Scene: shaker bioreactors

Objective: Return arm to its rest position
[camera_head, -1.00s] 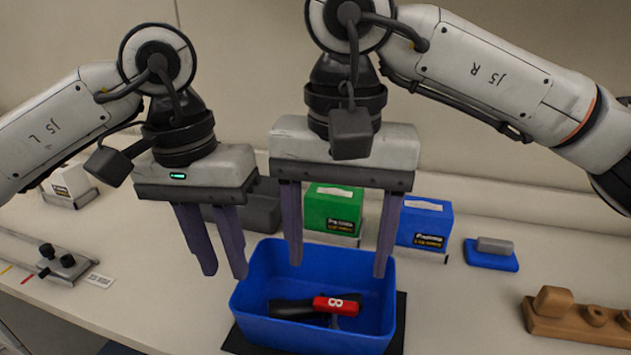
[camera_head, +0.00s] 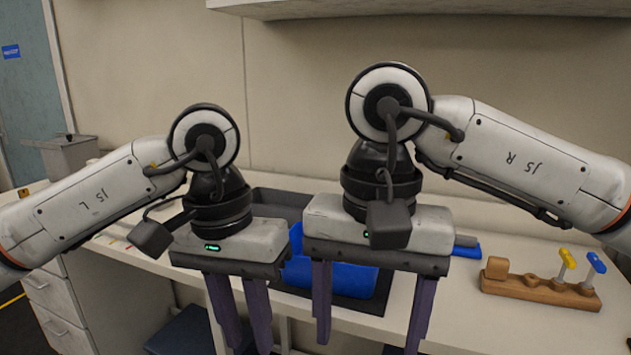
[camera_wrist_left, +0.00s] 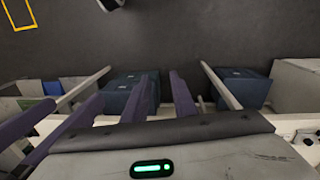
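My left gripper (camera_head: 247,338) hangs pointing down in front of the bench, its two purple fingers apart with nothing between them. In the left wrist view its fingers (camera_wrist_left: 161,82) also show a gap. My right gripper (camera_head: 367,343) is to its right in the head view, pointing down with its fingers wide apart and empty. A blue bin (camera_head: 345,278) is on the bench behind the grippers, partly hidden by them. What lies inside it cannot be seen.
A wooden rack (camera_head: 535,291) with a yellow-topped and a blue-topped piece stands at the right of the bench (camera_head: 480,325). A grey container (camera_head: 70,155) is at the back left. A shelf (camera_head: 430,8) hangs above. Drawers (camera_head: 60,318) are below left.

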